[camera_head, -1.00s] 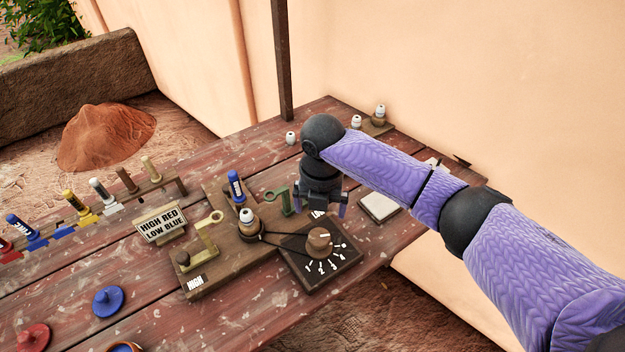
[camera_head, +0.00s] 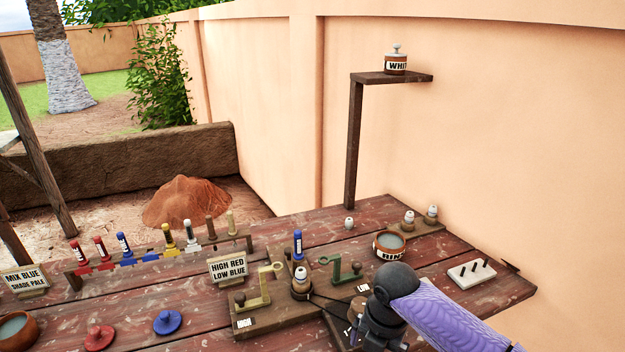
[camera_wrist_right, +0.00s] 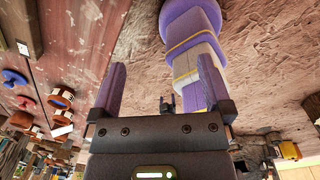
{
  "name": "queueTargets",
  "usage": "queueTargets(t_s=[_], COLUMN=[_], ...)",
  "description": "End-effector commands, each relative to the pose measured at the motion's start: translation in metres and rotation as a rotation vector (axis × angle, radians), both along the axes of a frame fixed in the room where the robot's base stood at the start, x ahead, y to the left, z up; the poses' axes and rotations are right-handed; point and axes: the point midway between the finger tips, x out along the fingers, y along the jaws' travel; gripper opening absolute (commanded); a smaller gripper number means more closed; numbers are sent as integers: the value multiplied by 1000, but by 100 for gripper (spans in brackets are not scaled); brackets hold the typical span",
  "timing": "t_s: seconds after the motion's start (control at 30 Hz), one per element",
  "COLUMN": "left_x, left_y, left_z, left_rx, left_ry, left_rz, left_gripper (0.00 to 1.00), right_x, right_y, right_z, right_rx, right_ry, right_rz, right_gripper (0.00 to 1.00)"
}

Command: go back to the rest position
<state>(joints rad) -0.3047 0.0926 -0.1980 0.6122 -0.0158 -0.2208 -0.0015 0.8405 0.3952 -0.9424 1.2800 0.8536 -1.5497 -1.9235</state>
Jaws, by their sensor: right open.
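My right arm comes in from the lower right in the head view. Its wrist (camera_head: 388,310) is at the bottom edge, in front of the wooden board with the dial, and covers part of it. The fingertips are cut off or hidden there. In the right wrist view my right gripper (camera_wrist_right: 162,75) has its two purple fingers wide apart with nothing held between them. My left gripper does not show in the head view.
The table carries a board with a yellow-green lever (camera_head: 262,288), a green lever (camera_head: 345,272), a rimmed bowl (camera_head: 389,246), a sign (camera_head: 228,268) and a rack of coloured sticks (camera_head: 160,250). A post holds a shelf (camera_head: 398,78) with a white-labelled jar (camera_head: 396,64).

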Motion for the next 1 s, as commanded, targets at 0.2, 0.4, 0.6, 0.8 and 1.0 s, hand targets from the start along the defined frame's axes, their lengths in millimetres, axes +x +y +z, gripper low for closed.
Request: queueTargets(t_s=[0.2, 0.4, 0.6, 0.8, 1.0], left_x=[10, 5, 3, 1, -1], left_y=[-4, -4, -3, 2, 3], left_z=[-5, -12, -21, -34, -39], left_rx=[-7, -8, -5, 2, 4], left_ry=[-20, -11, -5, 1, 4], left_rz=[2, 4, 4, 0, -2], left_gripper=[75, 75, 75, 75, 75], right_x=[-6, -28, -91, -239, -360], right_y=[-1, -10, -31, -59, -68], right_z=[-50, -120, -212, -308, -335], right_rx=[61, 120, 149, 114, 74], right_ry=[-16, -24, -17, 0, 15], right_rz=[-298, -709, -1244, -1893, -2272], right_gripper=[100, 100, 100, 100, 100])
